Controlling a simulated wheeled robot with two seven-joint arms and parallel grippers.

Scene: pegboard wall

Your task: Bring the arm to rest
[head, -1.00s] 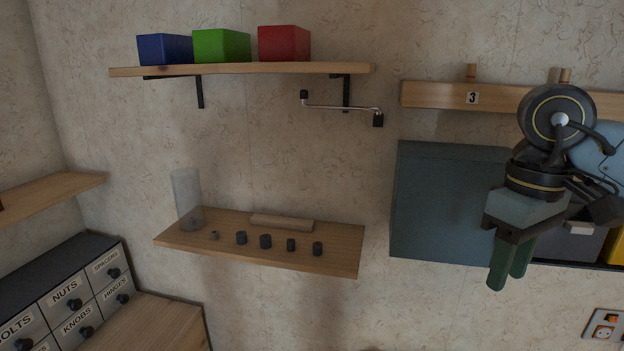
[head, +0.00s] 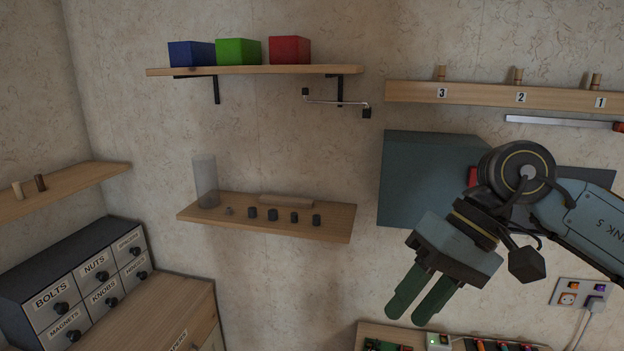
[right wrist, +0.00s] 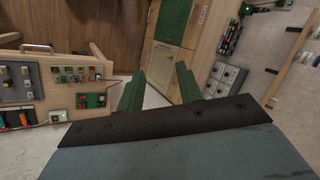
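My right gripper (head: 412,310) hangs in front of the wall at the right of the head view, with its green fingers pointing down and left. In the right wrist view the same gripper (right wrist: 160,82) shows its two fingers apart, with nothing between them. It is clear of the shelves in the head view. My right arm covers part of the blue-grey wall cabinet (head: 415,165). My left gripper is not in view.
A small shelf (head: 330,225) holds a clear cylinder (head: 205,182) and dark knobs. Above it, a shelf (head: 250,71) carries blue, green and red bins. A labelled drawer unit (head: 75,280) stands at left. A workbench edge (head: 375,330) lies below the gripper.

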